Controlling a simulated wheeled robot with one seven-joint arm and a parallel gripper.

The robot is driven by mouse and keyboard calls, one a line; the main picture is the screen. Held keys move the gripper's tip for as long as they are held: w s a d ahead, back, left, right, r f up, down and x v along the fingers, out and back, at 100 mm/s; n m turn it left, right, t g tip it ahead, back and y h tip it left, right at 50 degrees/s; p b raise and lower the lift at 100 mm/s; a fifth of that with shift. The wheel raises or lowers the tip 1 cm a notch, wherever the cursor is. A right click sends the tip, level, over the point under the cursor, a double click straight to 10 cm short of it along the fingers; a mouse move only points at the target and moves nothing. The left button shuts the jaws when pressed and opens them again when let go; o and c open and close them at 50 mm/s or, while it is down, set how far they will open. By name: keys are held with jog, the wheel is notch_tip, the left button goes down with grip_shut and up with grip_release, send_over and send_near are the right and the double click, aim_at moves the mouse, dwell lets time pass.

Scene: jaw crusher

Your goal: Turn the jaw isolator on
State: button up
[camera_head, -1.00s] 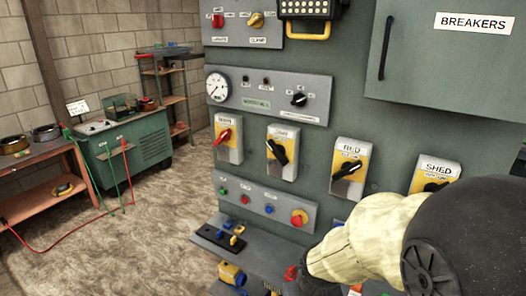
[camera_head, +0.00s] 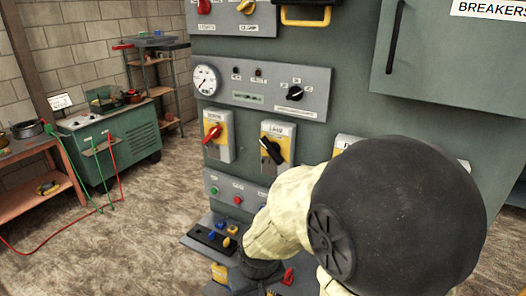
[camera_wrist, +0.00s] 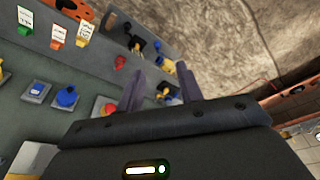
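A row of isolators is on the green panel in the head view. The leftmost isolator (camera_head: 218,136) has a red handle on a yellow plate, and its label is blurred. The second isolator (camera_head: 277,145) has a tilted black handle; its small label may read JAW, but I cannot be sure. The isolators further right are mostly hidden behind my arm, with only their top edges showing. My gripper (camera_wrist: 160,88) shows two separated fingers with nothing between them in the wrist view. In the head view my arm is low in front of the panel and its fingertips cannot be made out.
A button strip (camera_head: 222,190) and a small shelf (camera_head: 205,241) with coloured parts sit below the isolators. A gauge (camera_head: 206,80) and black selector (camera_head: 295,93) are above. A breaker cabinet (camera_head: 440,65) juts out at upper right. The floor at left is open before a green machine (camera_head: 125,150).

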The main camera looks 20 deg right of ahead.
jog(key=shift+o, duration=0.4)
jog(key=shift+s, duration=0.2)
jog(key=w+d+n+t+h, duration=0.15)
jog(key=w+t, duration=0.65)
jog(key=w, duration=1)
jog(key=w+d+r+t+h+b, duration=0.1)
jog(key=w+d+r+t+h, duration=0.5)
jog(key=d+h, duration=0.4)
jog(key=shift+r+n+t+h, duration=0.3)
jog(key=shift+r+n+h, duration=0.1)
jog(key=shift+n+h, duration=0.05)
jog(key=shift+w, duration=0.15)
